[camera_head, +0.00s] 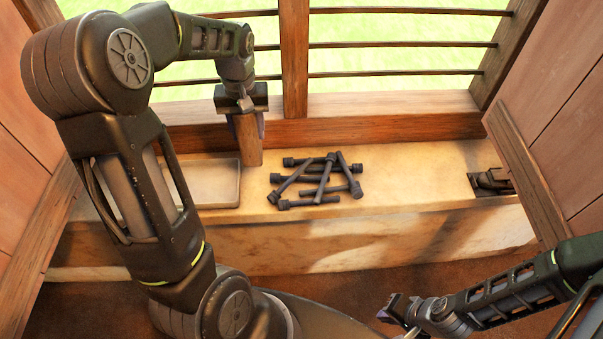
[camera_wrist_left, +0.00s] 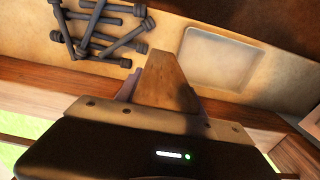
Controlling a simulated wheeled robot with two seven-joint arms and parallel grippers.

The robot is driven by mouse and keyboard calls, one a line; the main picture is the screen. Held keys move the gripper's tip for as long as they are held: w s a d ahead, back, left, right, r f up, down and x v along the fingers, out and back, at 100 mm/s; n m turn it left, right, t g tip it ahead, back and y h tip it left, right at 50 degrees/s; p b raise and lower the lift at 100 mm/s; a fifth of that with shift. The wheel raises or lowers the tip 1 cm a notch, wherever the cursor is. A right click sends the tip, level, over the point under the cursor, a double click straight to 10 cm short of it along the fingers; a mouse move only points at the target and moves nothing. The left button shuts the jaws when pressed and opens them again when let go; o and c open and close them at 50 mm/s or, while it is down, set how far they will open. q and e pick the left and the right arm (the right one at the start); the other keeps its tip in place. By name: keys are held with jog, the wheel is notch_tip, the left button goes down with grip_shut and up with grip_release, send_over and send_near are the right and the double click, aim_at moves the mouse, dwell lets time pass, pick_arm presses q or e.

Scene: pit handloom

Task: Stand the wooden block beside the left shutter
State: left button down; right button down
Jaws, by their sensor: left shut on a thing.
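My left gripper (camera_head: 246,112) points down at the back of the ledge and is shut on the wooden block (camera_head: 248,141). The block is upright, between the tray and the pile of dark pegs; I cannot tell whether its lower end touches the ledge. In the left wrist view the block (camera_wrist_left: 166,80) sticks out from between the fingers. The left shutter (camera_head: 28,130) is the plank panel at the left edge, partly behind my left arm. My right gripper (camera_head: 398,312) is low at the right, away from the ledge; its jaws are too small to judge.
A shallow tray (camera_head: 205,203) lies left of the block, also in the left wrist view (camera_wrist_left: 218,58). Several dark pegs (camera_head: 318,180) lie right of it. A dark object (camera_head: 490,180) sits in a recess near the right shutter (camera_head: 550,130). The ledge (camera_head: 420,175) between is clear.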

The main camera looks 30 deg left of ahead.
aim_at(253, 156)
pick_arm(q)
notch_tip(253, 156, down, 6)
jog(key=shift+w+f+p, duration=0.15)
jog(key=shift+f+p, duration=0.05)
jog(key=shift+p, duration=0.25)
notch_tip(253, 156, down, 3)
jog(key=shift+r+p, duration=0.1)
jog(key=shift+p, duration=0.2)
jog(key=shift+f, duration=0.5)
